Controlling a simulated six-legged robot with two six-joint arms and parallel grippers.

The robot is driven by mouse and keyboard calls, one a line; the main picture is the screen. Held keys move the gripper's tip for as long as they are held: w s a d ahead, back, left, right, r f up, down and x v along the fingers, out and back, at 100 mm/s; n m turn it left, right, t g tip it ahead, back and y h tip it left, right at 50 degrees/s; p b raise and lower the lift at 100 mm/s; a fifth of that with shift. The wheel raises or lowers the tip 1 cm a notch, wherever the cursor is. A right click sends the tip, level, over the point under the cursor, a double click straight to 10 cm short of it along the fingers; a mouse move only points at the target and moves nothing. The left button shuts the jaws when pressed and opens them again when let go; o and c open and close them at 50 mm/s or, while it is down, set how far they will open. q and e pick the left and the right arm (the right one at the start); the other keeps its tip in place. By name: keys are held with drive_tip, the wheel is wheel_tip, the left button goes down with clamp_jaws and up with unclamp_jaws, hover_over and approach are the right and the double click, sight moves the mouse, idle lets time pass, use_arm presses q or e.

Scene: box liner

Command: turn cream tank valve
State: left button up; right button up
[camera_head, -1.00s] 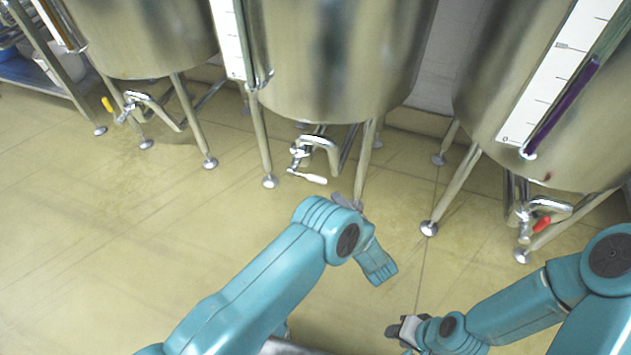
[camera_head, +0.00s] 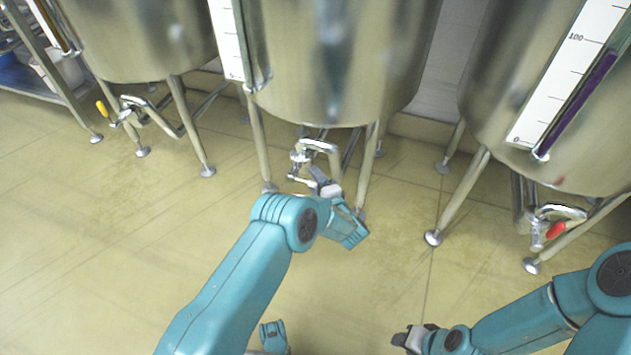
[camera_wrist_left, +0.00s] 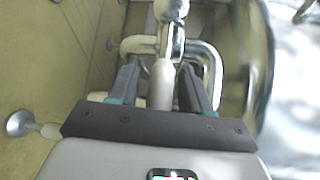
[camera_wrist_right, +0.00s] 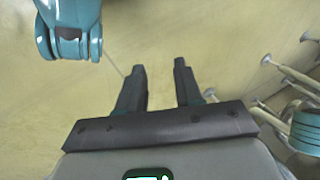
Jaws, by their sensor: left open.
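The middle steel tank (camera_head: 335,60) has a chrome valve (camera_head: 302,155) on its outlet pipe, low between the legs. The valve's cream handle (camera_wrist_left: 162,85) shows in the left wrist view, lying between the two dark fingers of my left gripper (camera_wrist_left: 158,66). The fingers are apart, with a gap visible on each side of the handle. In the head view my left gripper (camera_head: 312,179) is at the valve and hides most of the handle. My right gripper (camera_wrist_right: 160,70) is open and empty above the floor; it also shows in the head view (camera_head: 402,338).
The left tank (camera_head: 140,40) has a valve with a yellow handle (camera_head: 101,108). The right tank (camera_head: 580,110) has a valve with a red handle (camera_head: 556,230). Tank legs stand on both sides of the middle valve. The tiled floor (camera_head: 90,250) in front is clear.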

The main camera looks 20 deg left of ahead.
use_arm(q)
clamp_jaws()
